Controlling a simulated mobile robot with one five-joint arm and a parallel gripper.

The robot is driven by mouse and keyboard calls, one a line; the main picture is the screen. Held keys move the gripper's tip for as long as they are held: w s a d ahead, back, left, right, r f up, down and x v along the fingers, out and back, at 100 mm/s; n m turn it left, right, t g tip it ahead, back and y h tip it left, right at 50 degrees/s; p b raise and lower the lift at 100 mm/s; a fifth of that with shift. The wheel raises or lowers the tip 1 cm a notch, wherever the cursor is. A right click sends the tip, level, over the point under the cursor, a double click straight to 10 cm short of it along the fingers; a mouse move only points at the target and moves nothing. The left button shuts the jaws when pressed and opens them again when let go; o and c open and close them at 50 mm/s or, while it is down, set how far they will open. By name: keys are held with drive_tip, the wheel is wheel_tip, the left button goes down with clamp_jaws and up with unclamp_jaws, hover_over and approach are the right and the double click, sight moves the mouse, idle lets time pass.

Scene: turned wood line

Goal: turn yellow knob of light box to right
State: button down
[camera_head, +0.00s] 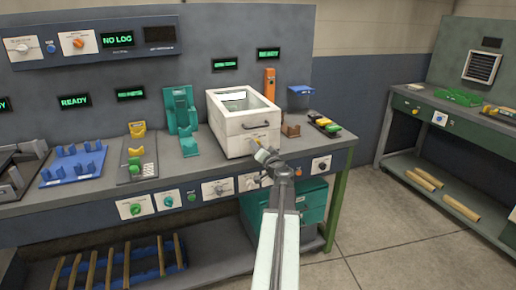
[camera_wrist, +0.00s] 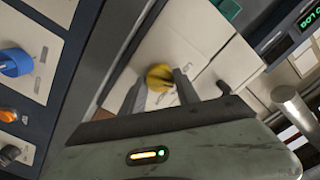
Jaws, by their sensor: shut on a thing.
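The light box (camera_head: 232,143) is a white box with a glazed top and a dark front handle, standing on the bench at the centre of the head view. My gripper (camera_head: 262,153) is at its lower front face. In the wrist view, the yellow knob (camera_wrist: 159,76) sits on the pale front panel, between the two fingers of my gripper (camera_wrist: 162,88). The fingers are shut on the knob, one on each side. In the head view the knob is mostly hidden by my gripper, and its pointer direction cannot be made out.
Below the bench top runs a front panel (camera_head: 170,203) with several knobs. A blue knob (camera_wrist: 15,62) shows at the left of the wrist view. A teal stand (camera_head: 181,110) is left of the box; a tray of coloured pieces (camera_head: 325,125) is right. The floor at right is clear.

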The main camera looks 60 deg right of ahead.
drive_tip(key=shift+m, duration=7.4)
drive_tip(key=c, duration=0.9)
unclamp_jaws()
drive_tip(key=v, duration=0.8)
